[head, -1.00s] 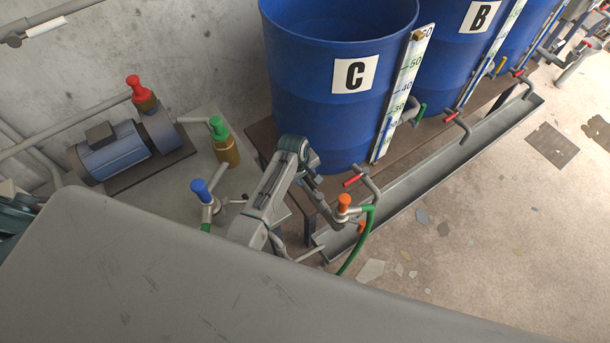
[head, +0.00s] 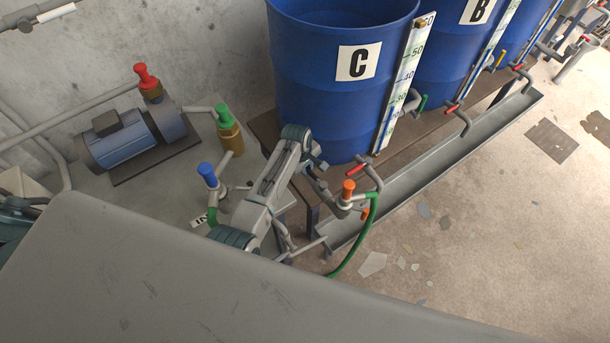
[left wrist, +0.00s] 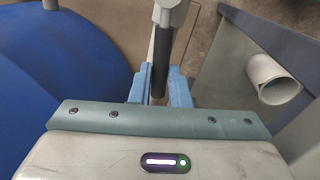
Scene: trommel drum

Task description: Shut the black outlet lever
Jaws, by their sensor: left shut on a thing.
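The black outlet lever (left wrist: 159,78) shows in the left wrist view as a dark bar hanging from a grey fitting (left wrist: 170,14). My left gripper (left wrist: 160,90) has its light blue fingers on either side of the lever and is shut on it. In the head view my left arm reaches to the foot of blue barrel C (head: 335,110). There I cannot make out the lever or the fingertips, which the arm and nearby pipes hide. My right gripper is in neither view.
A pipe with an orange valve (head: 348,189) and green hose (head: 352,250) stands just right of my arm. A blue valve (head: 207,172), green valve (head: 223,114) and pump (head: 118,140) are left.

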